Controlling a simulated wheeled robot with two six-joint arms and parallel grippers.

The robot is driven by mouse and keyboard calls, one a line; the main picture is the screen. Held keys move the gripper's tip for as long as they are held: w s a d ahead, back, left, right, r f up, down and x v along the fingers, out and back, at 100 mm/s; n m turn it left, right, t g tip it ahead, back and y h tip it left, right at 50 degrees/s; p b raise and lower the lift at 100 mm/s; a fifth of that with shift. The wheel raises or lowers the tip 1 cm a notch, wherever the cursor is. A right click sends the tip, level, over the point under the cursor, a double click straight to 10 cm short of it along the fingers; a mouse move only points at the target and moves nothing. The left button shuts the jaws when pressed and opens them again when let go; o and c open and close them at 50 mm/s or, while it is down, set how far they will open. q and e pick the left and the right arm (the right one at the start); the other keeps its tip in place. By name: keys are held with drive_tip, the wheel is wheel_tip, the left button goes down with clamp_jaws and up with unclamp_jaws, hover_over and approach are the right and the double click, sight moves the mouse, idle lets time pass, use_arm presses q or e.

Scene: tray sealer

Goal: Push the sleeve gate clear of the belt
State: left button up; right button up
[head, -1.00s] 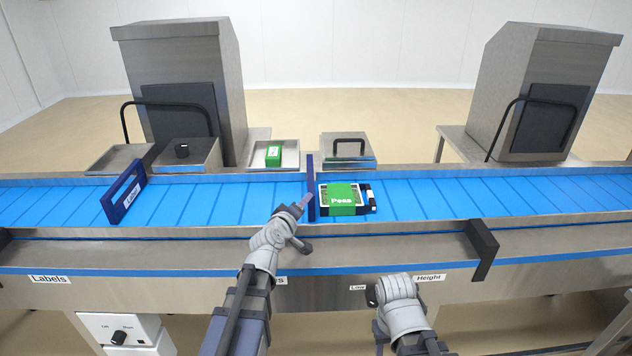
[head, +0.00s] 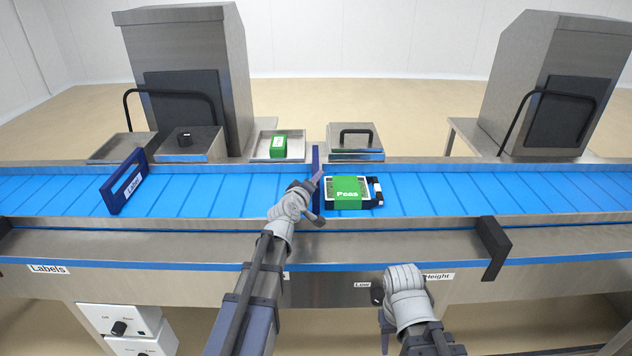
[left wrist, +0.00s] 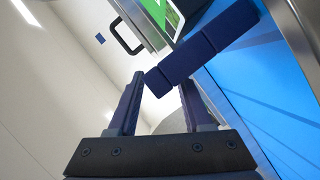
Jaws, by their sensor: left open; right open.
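A dark blue gate (head: 317,162) stands across the blue belt (head: 240,195), seen almost edge-on; I take it for the sleeve gate. It also shows as a dark blue bar in the left wrist view (left wrist: 205,45). A tray with a green "Peas" sleeve (head: 348,192) sits just right of it on the belt. My left gripper (head: 314,186) is at the gate's near left side, its fingers open (left wrist: 160,95). The bar lies just beyond the fingertips; I cannot tell whether they touch. My right gripper (head: 380,312) is open and empty, low in front of the machine.
Another dark blue gate, marked "Label" (head: 123,183), stands over the belt at left. A black block (head: 494,248) sticks out from the front rail at right. Steel bins, one with a green pack (head: 278,147), line the back. A knob (head: 377,294) is beside my right gripper.

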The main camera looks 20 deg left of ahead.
use_arm(q)
drive_tip(key=shift+x, duration=1.1)
clamp_jaws()
idle(0.6)
